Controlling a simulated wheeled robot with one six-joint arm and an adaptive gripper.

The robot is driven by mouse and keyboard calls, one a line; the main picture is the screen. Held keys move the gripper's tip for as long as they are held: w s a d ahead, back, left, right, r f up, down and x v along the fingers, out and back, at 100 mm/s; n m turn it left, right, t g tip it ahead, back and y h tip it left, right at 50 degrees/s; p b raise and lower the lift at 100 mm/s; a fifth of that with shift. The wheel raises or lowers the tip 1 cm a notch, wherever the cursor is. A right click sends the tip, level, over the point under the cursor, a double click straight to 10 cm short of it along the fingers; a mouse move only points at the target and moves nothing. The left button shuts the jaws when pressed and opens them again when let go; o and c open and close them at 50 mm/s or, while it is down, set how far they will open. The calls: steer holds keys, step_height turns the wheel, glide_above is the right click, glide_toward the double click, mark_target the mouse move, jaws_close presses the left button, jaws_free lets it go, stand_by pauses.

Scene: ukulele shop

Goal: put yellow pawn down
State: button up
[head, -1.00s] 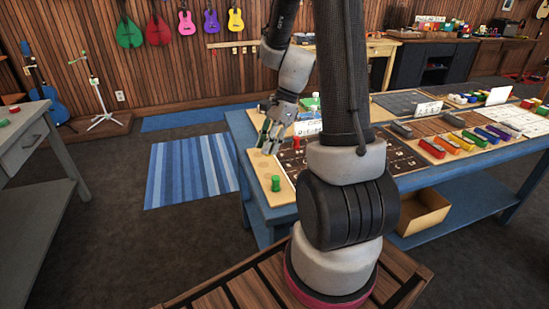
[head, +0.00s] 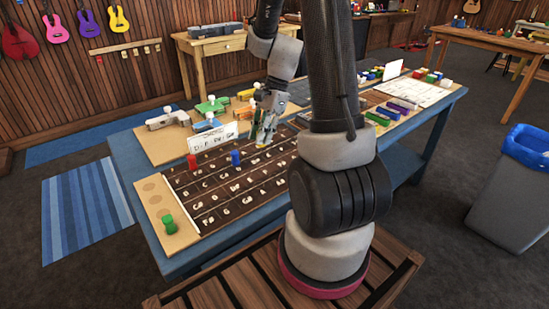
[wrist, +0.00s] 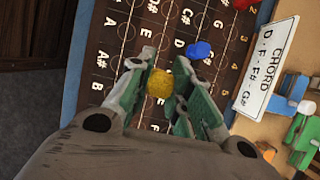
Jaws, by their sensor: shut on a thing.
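My gripper (head: 264,140) is shut on the yellow pawn (wrist: 160,83), which shows between the green-padded fingers (wrist: 163,92) in the wrist view. The gripper is low over the far right part of the dark fretboard (head: 215,199), which is marked with note letters. I cannot tell whether the pawn touches the board. A blue pawn (head: 235,158) and a red pawn (head: 192,162) stand on the board to the left of the gripper. The blue pawn (wrist: 199,49) is close beyond the fingers in the wrist view. A white chord card (wrist: 268,65) reads D, F, F#, G#.
A green pawn (head: 168,224) stands on the tan strip (head: 180,241) with empty round spots at the board's left end. Clamps and tools (head: 212,104) lie behind the card. Coloured blocks (head: 390,112) lie to the right, behind my arm.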

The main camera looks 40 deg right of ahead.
step_height(320, 180, down, 8)
steer(key=shift+f, duration=0.1)
stand_by(0.4)
steer(key=o, duration=0.8)
steer(key=shift+f, duration=0.1)
steer(key=v, duration=1.2)
steer(key=s+a+r+n+t+h, duration=0.1)
steer(key=s+a+r+n, duration=0.1)
steer(key=s+r+n, duration=0.3)
steer(key=s+a+r+n+t+h, duration=0.2)
steer(key=s+a+r+n, duration=0.1)
steer(key=s+r+n, duration=0.2)
steer(key=s+a+r+n+t+h, duration=0.1)
steer(key=s+a+r+n, duration=0.2)
steer(key=s+r+n, duration=0.3)
steer(key=shift+s+n+h, duration=0.25)
steer(key=shift+n+h, duration=0.05)
steer(key=shift+n, duration=0.5)
